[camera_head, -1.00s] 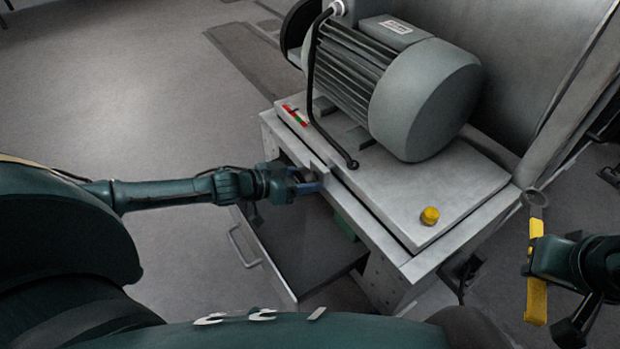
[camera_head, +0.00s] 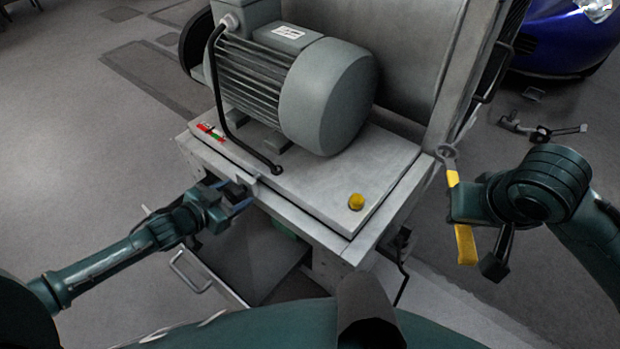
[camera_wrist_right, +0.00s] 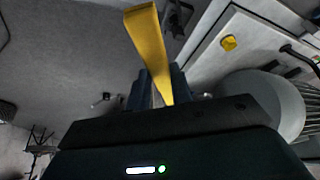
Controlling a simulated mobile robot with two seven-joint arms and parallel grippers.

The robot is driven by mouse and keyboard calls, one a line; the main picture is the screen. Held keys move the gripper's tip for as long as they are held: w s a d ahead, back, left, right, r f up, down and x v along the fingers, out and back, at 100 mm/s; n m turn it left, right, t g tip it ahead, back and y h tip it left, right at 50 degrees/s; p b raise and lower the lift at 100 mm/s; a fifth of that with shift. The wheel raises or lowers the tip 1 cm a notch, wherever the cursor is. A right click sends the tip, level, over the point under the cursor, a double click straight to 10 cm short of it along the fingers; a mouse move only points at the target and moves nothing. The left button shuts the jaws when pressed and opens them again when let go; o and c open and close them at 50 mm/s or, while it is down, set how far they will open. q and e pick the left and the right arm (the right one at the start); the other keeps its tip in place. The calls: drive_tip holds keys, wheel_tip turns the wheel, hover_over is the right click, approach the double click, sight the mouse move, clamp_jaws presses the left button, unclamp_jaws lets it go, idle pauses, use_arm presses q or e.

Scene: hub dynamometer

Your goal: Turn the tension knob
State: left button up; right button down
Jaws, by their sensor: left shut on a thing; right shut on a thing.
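A round yellow knob (camera_head: 356,202) stands on the near right corner of the grey bench top, with nothing touching it. It also shows in the right wrist view (camera_wrist_right: 228,43). My left gripper (camera_head: 238,199) is at the bench's front edge, beside a small grey tab. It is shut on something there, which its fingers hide. My right gripper (camera_head: 459,206) is to the right of the bench, apart from it. It is shut on a yellow-handled wrench (camera_head: 464,243), whose grey ring end points up and away. The yellow handle (camera_wrist_right: 148,42) also shows in the right wrist view.
A large grey motor (camera_head: 325,95) with a black cable fills the back of the bench top (camera_head: 310,190). An open drawer (camera_head: 225,262) sticks out below the front edge. A grey upright panel stands behind the motor. A blue car (camera_head: 560,38) is at the far right.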

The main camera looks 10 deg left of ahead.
use_arm(q)
drive_tip(key=shift+s+d+m+t+y+p, duration=0.15)
drive_tip(key=shift+m+t+y+p, duration=0.35)
drive_tip(key=shift+m, duration=0.5)
use_arm(e)
drive_tip(key=shift+r, duration=0.7)
use_arm(q)
drive_tip(key=shift+f+m+t+y, duration=0.2)
drive_tip(key=shift+m+t+y, duration=0.25)
drive_tip(key=shift+m, duration=0.45)
use_arm(e)
drive_tip(key=shift+f, duration=0.15)
use_arm(q)
drive_tip(key=shift+f+m+t+y+b, duration=0.1)
drive_tip(key=shift+m+t+y+b, duration=0.5)
drive_tip(key=shift+m+b, duration=0.55)
use_arm(e)
drive_tip(key=shift+f, duration=0.85)
use_arm(q)
drive_tip(key=shift+m+t+b, duration=0.35)
drive_tip(key=shift+m+b, duration=0.35)
drive_tip(key=shift+m, duration=0.25)
use_arm(e)
drive_tip(key=shift+f, duration=0.75)
use_arm(q)
drive_tip(key=o, duration=1)
